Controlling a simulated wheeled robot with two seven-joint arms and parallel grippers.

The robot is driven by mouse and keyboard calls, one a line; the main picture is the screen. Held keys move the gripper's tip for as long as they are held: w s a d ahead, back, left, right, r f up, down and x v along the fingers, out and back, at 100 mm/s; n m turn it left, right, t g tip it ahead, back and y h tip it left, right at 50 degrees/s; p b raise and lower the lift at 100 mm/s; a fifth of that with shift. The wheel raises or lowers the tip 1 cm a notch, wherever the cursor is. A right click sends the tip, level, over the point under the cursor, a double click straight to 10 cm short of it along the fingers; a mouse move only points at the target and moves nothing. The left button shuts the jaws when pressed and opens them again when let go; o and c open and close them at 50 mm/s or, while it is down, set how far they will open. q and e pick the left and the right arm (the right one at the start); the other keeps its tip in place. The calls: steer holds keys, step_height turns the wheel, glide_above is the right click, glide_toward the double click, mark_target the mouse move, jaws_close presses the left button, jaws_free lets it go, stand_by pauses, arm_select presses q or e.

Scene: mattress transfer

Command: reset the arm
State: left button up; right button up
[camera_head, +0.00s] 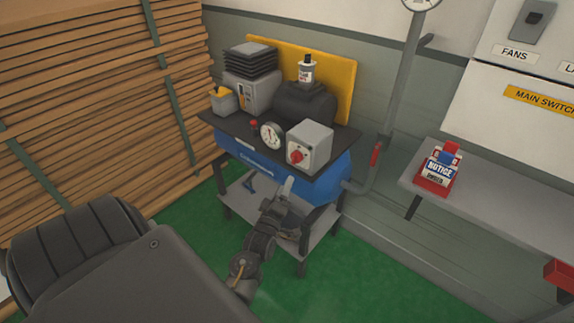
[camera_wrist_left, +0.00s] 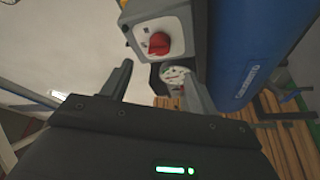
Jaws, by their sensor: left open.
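My left arm reaches forward in the head view, and my left gripper (camera_head: 286,187) is in front of the compressor cart. In the left wrist view the left gripper (camera_wrist_left: 158,85) shows its two fingers apart, with nothing between them. A grey switch box (camera_head: 311,145) with a red knob (camera_head: 297,156) sits on the cart's top just above the gripper. The red knob also shows in the left wrist view (camera_wrist_left: 158,43), beyond the fingers. I cannot see contact between fingers and box. My right gripper is not in view.
The blue tank (camera_head: 257,166) and round gauge (camera_head: 271,135) are close to the gripper. Stacked wooden slats (camera_head: 95,90) stand at the left. A grey shelf (camera_head: 500,200) with a red notice lockout box (camera_head: 438,172) is at the right. Green floor (camera_head: 350,280) is clear in front.

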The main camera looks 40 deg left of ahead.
arm_select(q)
steer(key=shift+s, duration=0.1)
stand_by(0.6)
steer(key=d+f+m+g+h, duration=0.2)
steer(key=d+f+m, duration=0.15)
steer(key=f, duration=0.55)
steer(key=d+f+m+g+h, duration=0.2)
steer(key=d+f+m, duration=0.15)
steer(key=f, duration=0.55)
steer(key=s+d+f+m+g+h, duration=0.1)
steer(key=s+d+f+m+g, duration=0.2)
steer(key=s+f, duration=0.35)
steer(key=s+d+f+m+g+h, duration=0.2)
steer(key=s+d+f+m, duration=0.15)
steer(key=f, duration=0.65)
steer(key=s+d+f+m+g, duration=0.25)
steer(key=s+f, duration=0.25)
steer(key=s, duration=0.3)
steer(key=s+d+f+m+g, duration=0.1)
steer(key=s+f+g, duration=0.2)
steer(key=s+f, duration=0.45)
steer(key=s+a+f+m+g, duration=0.1)
steer(key=s, duration=0.8)
steer(key=s+a+f+m+g, duration=0.1)
steer(key=s+a+g, duration=0.1)
steer(key=s, duration=0.7)
steer(key=shift+a, duration=0.25)
